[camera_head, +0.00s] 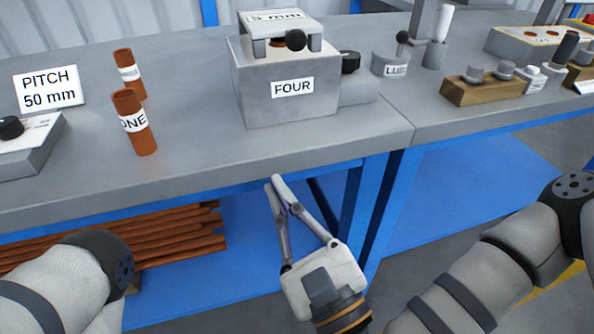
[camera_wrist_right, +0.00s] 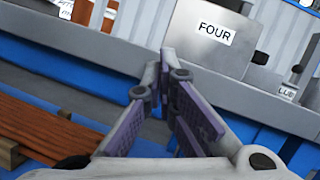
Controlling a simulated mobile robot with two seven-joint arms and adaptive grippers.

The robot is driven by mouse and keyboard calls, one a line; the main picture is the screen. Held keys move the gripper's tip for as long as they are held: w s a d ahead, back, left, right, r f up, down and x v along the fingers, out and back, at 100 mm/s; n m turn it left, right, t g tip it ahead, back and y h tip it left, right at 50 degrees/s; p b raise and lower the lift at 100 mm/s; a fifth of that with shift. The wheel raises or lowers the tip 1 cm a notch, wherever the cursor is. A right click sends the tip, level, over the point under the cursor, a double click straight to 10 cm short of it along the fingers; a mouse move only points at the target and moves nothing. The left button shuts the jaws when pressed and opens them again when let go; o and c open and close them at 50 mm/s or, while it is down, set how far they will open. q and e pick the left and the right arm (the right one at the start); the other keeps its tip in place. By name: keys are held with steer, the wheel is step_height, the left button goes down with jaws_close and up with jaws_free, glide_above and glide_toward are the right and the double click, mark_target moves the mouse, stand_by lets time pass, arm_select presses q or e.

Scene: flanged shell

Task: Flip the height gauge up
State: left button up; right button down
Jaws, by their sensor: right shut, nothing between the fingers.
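A grey block labelled FOUR (camera_head: 270,106) stands on the bench. On its top sits a grey plate marked "5 mm" (camera_head: 279,22), with a black ball knob (camera_head: 295,40) at its front; this looks like the height gauge, lying flat. The block also shows in the right wrist view (camera_wrist_right: 208,60), its top cut off. My right gripper (camera_head: 275,181) is shut and empty, in front of the bench edge, below the block and apart from it. Its fingertips meet in the right wrist view (camera_wrist_right: 166,55). My left arm shows at lower left, its gripper out of view.
Two brown cylinders, one labelled ONE (camera_head: 133,132), and a PITCH 50 mm sign (camera_head: 50,88) stand left on the bench (camera_head: 215,160). A LUBE holder (camera_head: 390,66) and wooden block (camera_head: 484,92) stand right. Brown bars (camera_head: 165,239) lie on the shelf below.

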arm_select(q)
steer(key=shift+b+x, duration=0.6)
steer(key=shift+x, duration=0.35)
arm_select(e)
steer(key=d+r+m+t+h, duration=0.1)
steer(key=m, duration=0.1)
steer(key=w+d+r+m+t+h, duration=0.1)
steer(key=r+m+t, duration=0.1)
steer(key=w+d+r+m+t+h, duration=0.1)
steer(key=d+r+m+t, duration=0.1)
steer(key=m, duration=0.1)
steer(key=shift+w+r+h, duration=0.15)
steer(key=shift+h, duration=0.15)
arm_select(q)
steer(key=shift+w+f, duration=0.1)
steer(key=shift+w, duration=0.05)
arm_select(e)
steer(key=x, duration=1)
steer(key=shift+p, duration=0.4)
arm_select(q)
steer(key=shift+w+r, duration=0.1)
steer(key=shift+r, duration=0.2)
steer(key=shift+r, duration=0.1)
